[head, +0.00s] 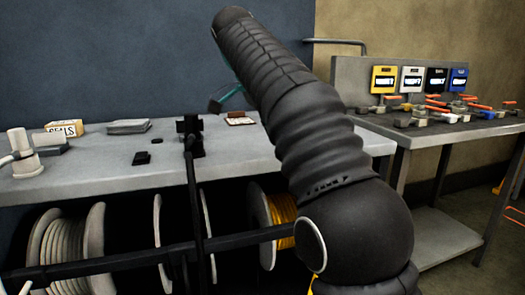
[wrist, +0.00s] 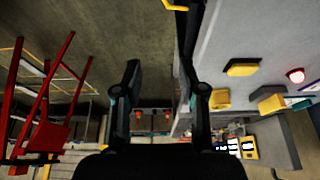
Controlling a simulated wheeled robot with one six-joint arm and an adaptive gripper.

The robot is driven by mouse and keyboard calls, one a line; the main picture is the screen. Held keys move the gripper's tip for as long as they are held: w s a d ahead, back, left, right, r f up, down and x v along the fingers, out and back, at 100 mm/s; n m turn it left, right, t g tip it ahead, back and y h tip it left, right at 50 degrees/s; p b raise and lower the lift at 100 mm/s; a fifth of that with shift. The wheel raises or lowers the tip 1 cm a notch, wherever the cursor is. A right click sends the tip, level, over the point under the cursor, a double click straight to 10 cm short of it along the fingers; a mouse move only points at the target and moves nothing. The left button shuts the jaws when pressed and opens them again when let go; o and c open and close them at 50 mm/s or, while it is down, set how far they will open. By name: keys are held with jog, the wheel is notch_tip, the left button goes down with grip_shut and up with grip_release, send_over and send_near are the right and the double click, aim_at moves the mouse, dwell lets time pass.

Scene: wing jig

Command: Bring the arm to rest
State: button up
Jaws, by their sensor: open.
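My arm, in a black ribbed sleeve (head: 290,110), rises from the lower right of the head view and leans up to the left across the workbench. My gripper (wrist: 160,85) shows in the wrist view with its two dark fingers wide apart and nothing between them. Beyond the fingers are a grey-brown surface and distant shelving. In the head view the gripper is not clearly seen; a small teal and dark piece (head: 229,98) shows beside the sleeve, and I cannot tell what it belongs to.
The grey workbench (head: 90,175) holds a SEALS box (head: 64,132), grey cases (head: 129,126) and a black fixture (head: 190,136). Cable spools (head: 66,245) sit below. A second bench at right carries several orange-handled clamps (head: 437,110) and coloured labels. A red frame (wrist: 45,130) stands left in the wrist view.

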jog(key=s+d+f+n+t+y, duration=0.2)
jog(key=s+d+f+n+y, duration=0.1)
jog(key=s+d+f+n, duration=0.8)
jog(key=s+d+f+n+t+y, duration=0.1)
jog(key=s+d+f+n+t, duration=0.1)
jog(key=s+f, duration=1.2)
jog(key=shift+s+f+n, duration=0.4)
jog(key=shift+f+n, duration=0.15)
jog(key=shift+n, duration=0.15)
